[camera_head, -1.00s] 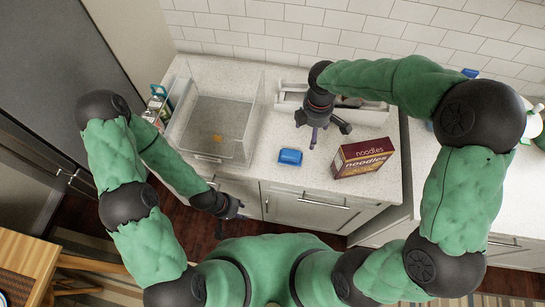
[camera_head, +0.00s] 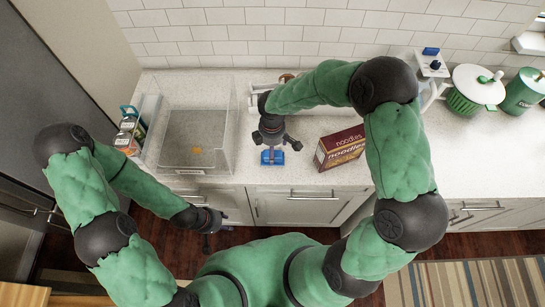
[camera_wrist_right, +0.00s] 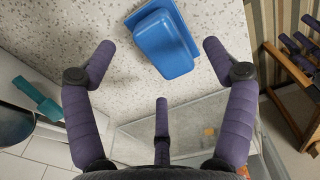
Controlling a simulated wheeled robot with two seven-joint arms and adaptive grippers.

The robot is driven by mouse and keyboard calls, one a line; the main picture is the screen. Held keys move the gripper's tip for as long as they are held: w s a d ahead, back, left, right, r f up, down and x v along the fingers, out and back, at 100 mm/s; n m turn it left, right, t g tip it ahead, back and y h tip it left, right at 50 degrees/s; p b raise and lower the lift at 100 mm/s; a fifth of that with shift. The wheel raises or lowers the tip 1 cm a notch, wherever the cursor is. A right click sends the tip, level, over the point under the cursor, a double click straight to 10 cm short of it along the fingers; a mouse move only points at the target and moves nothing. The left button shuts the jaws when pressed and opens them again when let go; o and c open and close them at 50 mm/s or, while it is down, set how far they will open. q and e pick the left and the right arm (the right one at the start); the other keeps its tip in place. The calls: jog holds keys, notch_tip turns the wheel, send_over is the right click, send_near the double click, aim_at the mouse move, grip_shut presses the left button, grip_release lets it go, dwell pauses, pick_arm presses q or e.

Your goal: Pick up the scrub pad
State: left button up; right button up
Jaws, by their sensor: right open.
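The blue scrub pad (camera_head: 272,158) lies on the counter near its front edge, a raised rounded block on a flatter base. My right gripper (camera_head: 272,140) is above it in the head view and partly covers it. In the right wrist view the scrub pad (camera_wrist_right: 165,45) lies beyond and between the spread purple fingers of my right gripper (camera_wrist_right: 160,65), which is open and empty. My left gripper (camera_head: 212,222) hangs low in front of the cabinets, its fingers apart, with nothing seen in it.
A clear bin (camera_head: 234,125) with a small orange item stands left of the scrub pad. A noodles box (camera_head: 341,147) stands to the right. A white tray lies behind, partly hidden by my right arm. Bare counter surrounds the scrub pad at the front.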

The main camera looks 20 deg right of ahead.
notch_tip(320, 180, down, 3)
jog(key=shift+d+f, duration=0.1)
jog(key=shift+f, duration=0.05)
jog(key=c, duration=1.3)
jog(key=shift+r, duration=0.6)
notch_tip(320, 180, up, 2)
jog(key=shift+r, duration=0.15)
jog(key=shift+s+a+r+p, duration=0.2)
jog(key=shift+s+r, duration=1.4)
jog(key=shift+s, duration=0.75)
jog(key=shift+s+a+r+p, duration=0.2)
jog(key=shift+s+r, duration=1.4)
jog(key=shift+s, duration=0.7)
jog(key=shift+s+a+r+p, duration=0.2)
jog(key=shift+s+r, duration=1.4)
jog(key=shift+s, duration=0.75)
